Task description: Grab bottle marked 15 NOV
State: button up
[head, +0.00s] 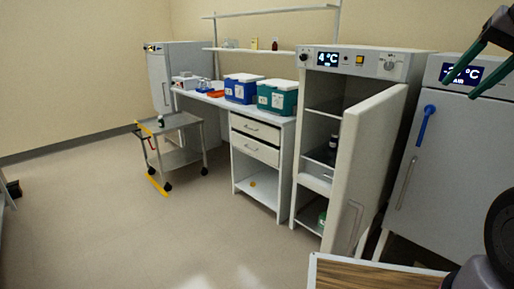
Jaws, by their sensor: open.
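No label reading 15 NOV is legible in the head view. Several small items could be bottles. A dark bottle (333,142) stands inside the open fridge marked 4 °C (375,65), partly hidden by the fridge door. A small dark bottle (160,121) stands on the trolley's top. A yellowish bottle (254,43) and a dark red one (275,44) stand on the wall shelf. My gripper (460,88) is at the upper right, in front of the closed cabinet, with green fingers apart and nothing between them.
The fridge door (370,160) stands open towards me. A closed cabinet (440,150) with a blue handle is to its right. A wood-topped surface (370,277) is at the bottom. Blue (242,90) and teal (277,98) boxes sit on the bench. The floor left of the trolley (180,121) is clear.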

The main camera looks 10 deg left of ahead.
aim_at(162, 123)
jog(key=u, duration=1.4)
jog(key=i+u, duration=0.35)
jog(key=i, duration=2.6)
jog(key=i+j, duration=0.15)
jog(key=i, duration=0.85)
jog(key=i+z, duration=0.35)
jog(key=i+j+z, duration=0.3)
jog(key=i, duration=0.25)
jog(key=i+j+z, duration=0.35)
jog(key=i+l, duration=0.1)
